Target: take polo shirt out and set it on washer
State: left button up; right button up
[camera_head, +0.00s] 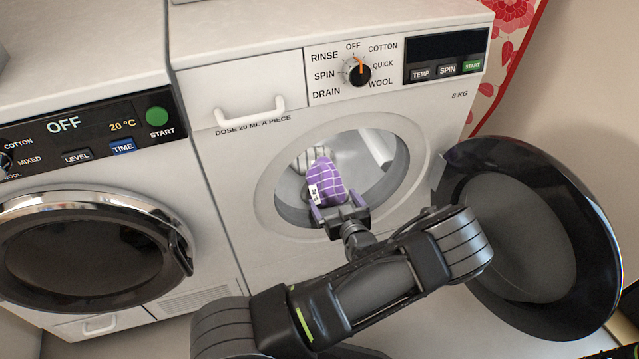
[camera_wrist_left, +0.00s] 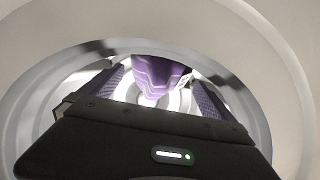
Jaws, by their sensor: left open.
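A purple checked garment (camera_head: 326,180) with a white tag sits in the round door opening of the right-hand washer (camera_head: 240,165). A pale striped garment (camera_head: 312,156) lies behind it; I cannot tell for sure which one is the polo shirt. My left gripper (camera_head: 335,204) is open at the opening, its fingers on either side of the purple garment's near end. In the left wrist view the purple garment (camera_wrist_left: 158,75) shows ahead between the two spread fingers (camera_wrist_left: 156,88). My right gripper is out of view.
The washer's dark round door (camera_head: 520,235) stands swung open to the right, close to my left arm. A second machine (camera_head: 90,240) with its door shut stands at left. The white top of the washer (camera_head: 300,22) looks clear where it shows. A red floral cloth hangs behind.

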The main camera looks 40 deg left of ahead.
aim_at(325, 187)
pick_arm(q)
jog(key=shift+b+x, duration=0.4)
jog(key=shift+x, duration=0.55)
jog(key=shift+w+a+f, duration=0.1)
jog(key=shift+w+a, duration=0.15)
jog(key=b+x, duration=0.2)
jog(key=x, duration=0.2)
jog(key=shift+a+f, duration=0.1)
jog(key=shift+a, duration=0.2)
jog(key=shift+w+a, duration=0.25)
jog(key=shift+a, duration=0.05)
jog(key=shift+c, duration=0.4)
jog(key=c, duration=1.2)
